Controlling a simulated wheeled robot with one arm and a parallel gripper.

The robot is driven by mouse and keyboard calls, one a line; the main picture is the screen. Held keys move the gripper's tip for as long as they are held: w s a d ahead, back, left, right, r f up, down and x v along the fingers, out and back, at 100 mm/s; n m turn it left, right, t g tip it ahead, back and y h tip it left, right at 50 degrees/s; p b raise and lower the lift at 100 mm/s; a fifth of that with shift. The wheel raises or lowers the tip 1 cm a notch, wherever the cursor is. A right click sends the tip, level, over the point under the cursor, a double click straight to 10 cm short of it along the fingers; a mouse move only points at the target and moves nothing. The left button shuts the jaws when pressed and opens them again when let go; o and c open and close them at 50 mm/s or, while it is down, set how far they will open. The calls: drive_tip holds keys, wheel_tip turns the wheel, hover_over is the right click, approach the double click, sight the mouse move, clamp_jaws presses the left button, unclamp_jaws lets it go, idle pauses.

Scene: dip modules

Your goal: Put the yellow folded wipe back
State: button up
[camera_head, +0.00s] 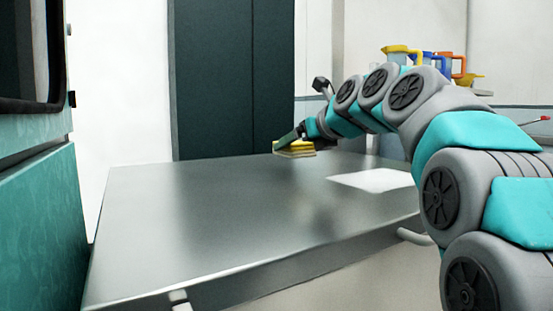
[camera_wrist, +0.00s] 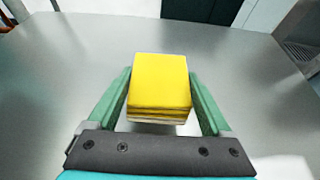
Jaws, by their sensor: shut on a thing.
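The yellow folded wipe (camera_wrist: 160,84) is a square stack of folded layers with a paler layer at its bottom. My gripper (camera_wrist: 160,95) has its two green fingers on either side of it and is shut on it. In the head view the wipe (camera_head: 295,149) shows at my gripper (camera_head: 292,142), over the far part of the metal table (camera_head: 200,225). I cannot tell whether its underside touches the table. A white sheet (camera_head: 372,180) lies flat on the table to the right of the wipe.
Several coloured jugs (camera_head: 402,52) stand on a surface at the back right. A dark cabinet (camera_head: 230,80) is behind the table. A teal unit (camera_head: 38,220) stands at the left. The left and middle of the tabletop are clear.

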hover_over(277, 169)
drive_tip(key=shift+f, duration=0.3)
drive_tip(key=shift+f+b, duration=0.45)
drive_tip(key=shift+f, duration=1.25)
drive_tip(key=shift+s, duration=0.1)
drive_tip(key=o, duration=1.1)
drive_tip(key=shift+f, duration=0.1)
